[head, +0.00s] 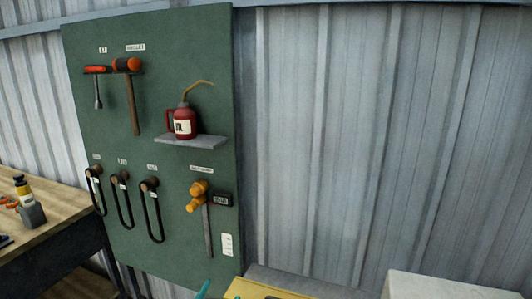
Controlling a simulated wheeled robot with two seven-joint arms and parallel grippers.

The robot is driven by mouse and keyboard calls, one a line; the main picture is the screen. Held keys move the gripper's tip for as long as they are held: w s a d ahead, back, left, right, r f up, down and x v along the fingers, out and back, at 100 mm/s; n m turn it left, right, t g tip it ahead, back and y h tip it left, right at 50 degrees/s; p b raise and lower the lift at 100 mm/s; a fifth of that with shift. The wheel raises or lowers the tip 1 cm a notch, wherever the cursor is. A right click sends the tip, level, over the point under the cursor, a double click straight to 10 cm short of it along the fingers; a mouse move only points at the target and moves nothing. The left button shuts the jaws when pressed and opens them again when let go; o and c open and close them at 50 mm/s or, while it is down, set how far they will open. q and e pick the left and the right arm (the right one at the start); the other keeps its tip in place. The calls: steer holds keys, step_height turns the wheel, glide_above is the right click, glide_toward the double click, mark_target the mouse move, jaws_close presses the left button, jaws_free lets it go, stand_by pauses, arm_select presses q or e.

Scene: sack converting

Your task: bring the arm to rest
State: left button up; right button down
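Neither of my grippers shows in the head view, and no part of either arm can be made out for sure. The view is filled by a green tool board (150,150) against a corrugated metal wall. A red oil can (185,122) with a thin bent spout stands upright on a small grey shelf (192,141) on the board. A mallet (131,95) with an orange head and a red-topped tool (97,85) hang at the upper left. An orange-headed tool (199,196) hangs at the lower right.
Several black looped cords (152,212) hang at the lower left of the board. A wooden bench (55,215) at left holds a yellow-and-black bottle (22,188) and a grey item (33,215). A yellow surface (255,290), a thin teal piece (203,289) and a pale box (440,287) show below.

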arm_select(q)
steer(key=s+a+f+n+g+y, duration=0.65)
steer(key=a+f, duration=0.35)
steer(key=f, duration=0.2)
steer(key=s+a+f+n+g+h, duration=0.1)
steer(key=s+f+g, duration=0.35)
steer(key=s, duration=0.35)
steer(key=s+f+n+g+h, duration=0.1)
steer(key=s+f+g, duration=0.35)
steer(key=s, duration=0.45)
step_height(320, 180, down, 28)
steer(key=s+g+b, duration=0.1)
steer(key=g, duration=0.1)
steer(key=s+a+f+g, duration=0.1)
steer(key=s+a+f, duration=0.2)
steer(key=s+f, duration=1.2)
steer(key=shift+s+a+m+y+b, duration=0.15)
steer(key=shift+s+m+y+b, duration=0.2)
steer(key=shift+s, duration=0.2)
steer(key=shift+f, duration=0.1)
